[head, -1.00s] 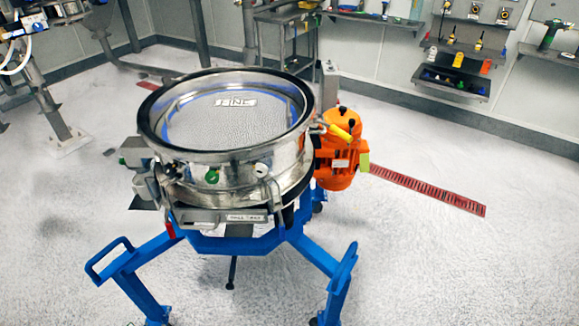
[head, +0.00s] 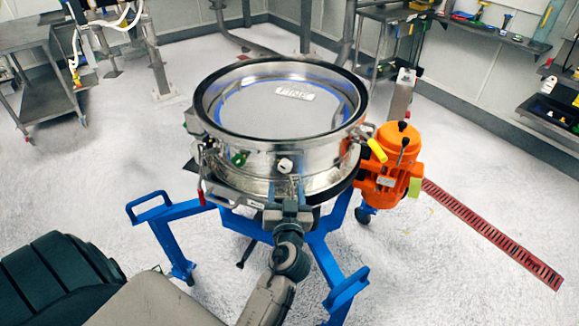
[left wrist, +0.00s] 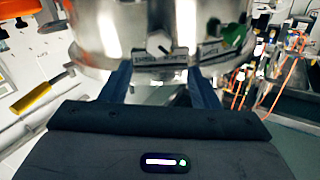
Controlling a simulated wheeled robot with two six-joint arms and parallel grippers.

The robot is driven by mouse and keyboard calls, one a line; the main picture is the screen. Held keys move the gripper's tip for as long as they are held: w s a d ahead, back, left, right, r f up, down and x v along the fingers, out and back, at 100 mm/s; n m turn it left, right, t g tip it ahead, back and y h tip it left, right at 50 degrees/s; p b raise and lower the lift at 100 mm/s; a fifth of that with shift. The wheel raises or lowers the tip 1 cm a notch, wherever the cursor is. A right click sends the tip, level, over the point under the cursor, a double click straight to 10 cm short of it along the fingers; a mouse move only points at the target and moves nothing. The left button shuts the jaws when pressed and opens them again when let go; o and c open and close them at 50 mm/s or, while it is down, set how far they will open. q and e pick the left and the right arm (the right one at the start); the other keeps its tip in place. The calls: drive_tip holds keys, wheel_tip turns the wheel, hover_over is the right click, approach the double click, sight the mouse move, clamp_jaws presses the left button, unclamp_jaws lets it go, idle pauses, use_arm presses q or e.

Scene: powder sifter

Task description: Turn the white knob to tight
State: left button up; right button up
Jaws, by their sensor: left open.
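The white knob (head: 285,164) sits on the front of the round steel sifter (head: 230,150). My left gripper (head: 286,190) is just below the knob in the head view, with its fingers pointing at the sifter. In the left wrist view the white knob (left wrist: 158,43) shows beyond and between the two spread fingertips of my left gripper (left wrist: 159,67). The gripper is open and empty. I cannot tell that either finger touches the knob. Small label plates flank the knob, too blurred to read. My right gripper is not in view.
A green knob (head: 238,159) is left of the white knob in the head view. An orange motor (head: 388,165) with a yellow handle (head: 377,150) stands at the sifter's right. The blue frame (head: 335,255) spreads below. A red floor grate (head: 490,232) lies right.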

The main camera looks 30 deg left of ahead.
sight(285, 168)
use_arm(q)
drive_tip(key=p+x, duration=0.3)
drive_tip(key=x, duration=0.4)
drive_tip(key=shift+w+r, duration=0.15)
drive_tip(key=shift+w, duration=0.15)
drive_tip(key=shift+w+a, duration=0.35)
drive_tip(key=shift+w, duration=0.05)
drive_tip(key=shift+f, duration=0.2)
drive_tip(key=c, duration=1)
drive_tip(key=shift+o, duration=0.2)
